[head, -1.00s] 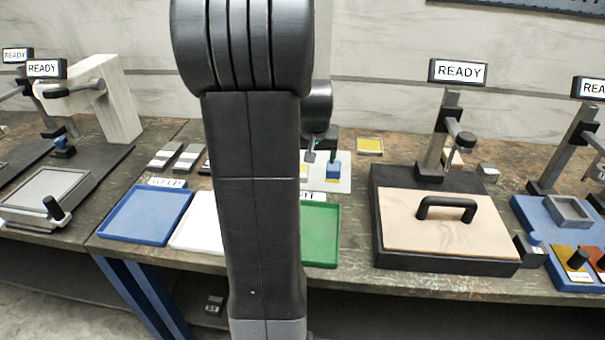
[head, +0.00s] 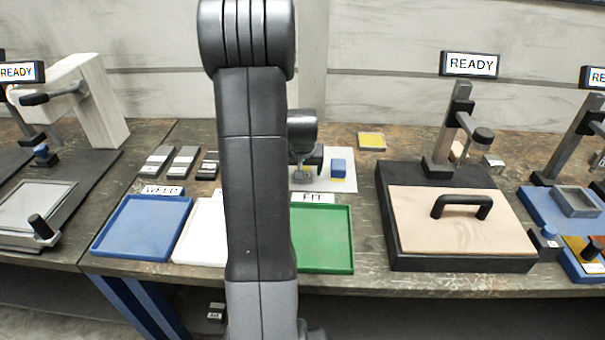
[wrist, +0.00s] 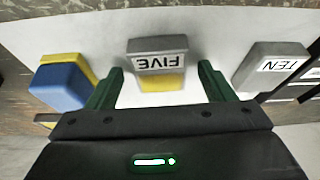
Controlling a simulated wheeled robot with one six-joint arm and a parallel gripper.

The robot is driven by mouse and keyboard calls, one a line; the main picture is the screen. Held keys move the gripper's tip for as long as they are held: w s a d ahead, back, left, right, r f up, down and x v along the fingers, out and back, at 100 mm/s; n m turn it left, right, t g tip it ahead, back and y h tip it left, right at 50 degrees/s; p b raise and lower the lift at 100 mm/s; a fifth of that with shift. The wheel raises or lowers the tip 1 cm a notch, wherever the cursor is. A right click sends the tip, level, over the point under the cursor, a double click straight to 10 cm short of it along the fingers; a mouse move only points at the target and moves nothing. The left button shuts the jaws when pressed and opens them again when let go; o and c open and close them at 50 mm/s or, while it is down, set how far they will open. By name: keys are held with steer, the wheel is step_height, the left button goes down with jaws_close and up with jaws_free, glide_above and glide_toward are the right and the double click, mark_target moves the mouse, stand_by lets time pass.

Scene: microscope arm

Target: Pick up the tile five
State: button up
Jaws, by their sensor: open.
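The tile five (wrist: 158,60) is a grey block with a white label reading FIVE, upside down in the wrist view, and a yellow part below it. It lies on a white sheet (wrist: 210,25). My gripper (wrist: 160,82) is open, with its two green fingers on either side of the tile's near end and gaps at both sides. The tile is not held. In the head view my gripper (head: 306,168) is over the white sheet, partly hidden by my arm, and the tile is hard to make out there.
A blue and yellow block (wrist: 62,82) lies left of the tile in the wrist view, and a grey TEN tile (wrist: 270,66) lies right. In the head view, blue (head: 140,228), white (head: 205,232) and green (head: 322,240) trays stand in front. A dark-based station (head: 455,262) stands right.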

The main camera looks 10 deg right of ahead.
steer(key=shift+r, duration=0.1)
steer(key=c, duration=1.5)
